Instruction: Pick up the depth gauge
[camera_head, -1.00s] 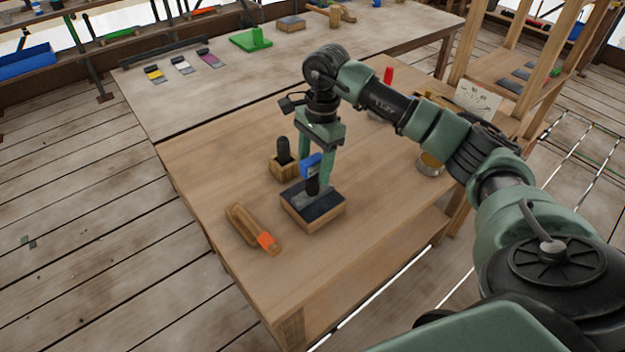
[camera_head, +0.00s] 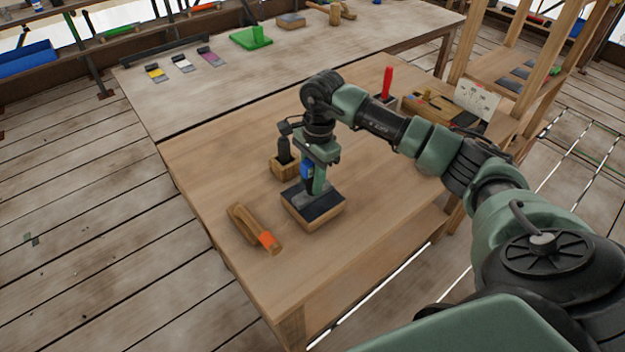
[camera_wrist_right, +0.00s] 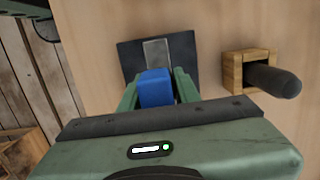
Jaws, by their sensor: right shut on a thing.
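The depth gauge has a blue body (camera_head: 306,170) and stands on a dark-topped wooden block (camera_head: 326,213) on the near table. In the right wrist view its blue top (camera_wrist_right: 155,88) sits between the two green fingers, with a grey plate (camera_wrist_right: 156,52) beyond it on the dark pad. My right gripper (camera_head: 312,186) points down over the block and is shut on the gauge. The fingers hide part of the gauge, and I cannot tell whether its foot touches the pad. My left gripper is not in view.
A wooden holder (camera_head: 283,170) with a black handle stands close behind the gripper. A red upright piece (camera_head: 387,82) and a wooden tray (camera_head: 430,106) are at the back right. The table's right front is clear.

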